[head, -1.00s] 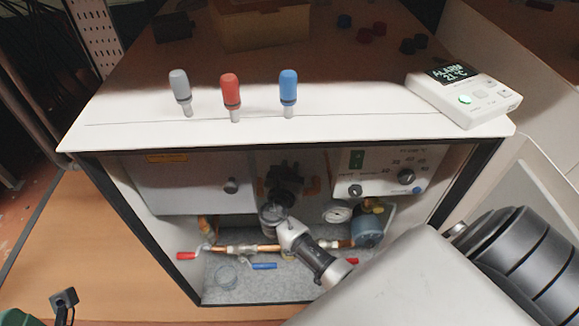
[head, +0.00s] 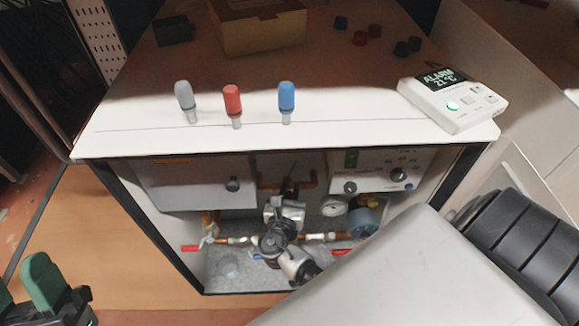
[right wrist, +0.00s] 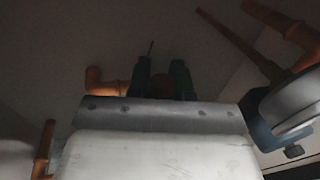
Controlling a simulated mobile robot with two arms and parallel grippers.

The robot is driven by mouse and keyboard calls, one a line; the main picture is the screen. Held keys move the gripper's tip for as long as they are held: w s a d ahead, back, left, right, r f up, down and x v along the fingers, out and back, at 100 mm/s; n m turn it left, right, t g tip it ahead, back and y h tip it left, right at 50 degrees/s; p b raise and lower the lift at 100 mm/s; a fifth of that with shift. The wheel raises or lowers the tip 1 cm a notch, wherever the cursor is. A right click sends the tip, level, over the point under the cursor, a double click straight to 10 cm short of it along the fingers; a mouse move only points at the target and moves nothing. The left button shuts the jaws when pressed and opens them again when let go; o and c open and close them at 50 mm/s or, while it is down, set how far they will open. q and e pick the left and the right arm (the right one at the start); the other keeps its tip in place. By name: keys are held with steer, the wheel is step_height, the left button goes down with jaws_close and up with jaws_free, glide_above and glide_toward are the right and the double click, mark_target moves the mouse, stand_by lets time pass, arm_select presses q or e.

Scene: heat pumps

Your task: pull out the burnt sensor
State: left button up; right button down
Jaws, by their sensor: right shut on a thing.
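My right gripper (head: 290,188) reaches into the open cabinet and is at the copper pipe behind the grey box. In the right wrist view its two dark green fingers (right wrist: 161,80) are closed around a dark reddish-brown piece (right wrist: 163,87), likely the burnt sensor; the fingers and shadow hide most of it. My left gripper (head: 28,288) is at the lower left of the head view, green fingers apart, empty. Grey (head: 185,97), red (head: 232,102) and blue (head: 287,98) sensors stand upright on the cabinet top.
The white alarm unit (head: 455,100) reads "ALARM 21 °C" at the top's right. Inside the cabinet are a grey box (head: 200,183), a dial panel (head: 385,168), a gauge (head: 333,206), a red-handled valve (head: 190,248) and pipes close to my right arm.

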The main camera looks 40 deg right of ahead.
arm_select(q)
steer(key=shift+w+d+f+g+y+p, duration=0.1)
steer(key=shift+w+f+g+y+p, duration=0.35)
steer(key=shift+w+f+g, duration=0.7)
steer(key=shift+w+d+f+g+y+p, duration=0.1)
steer(key=shift+w+f+g+y+p, duration=0.35)
steer(key=shift+w+f+g, duration=0.7)
arm_select(e)
steer(key=s+a, duration=0.3)
steer(key=s, duration=0.2)
steer(key=shift+s+a, duration=0.15)
steer(key=shift+s, duration=0.05)
arm_select(q)
steer(key=shift+s+r, duration=0.2)
steer(key=shift+r, duration=0.1)
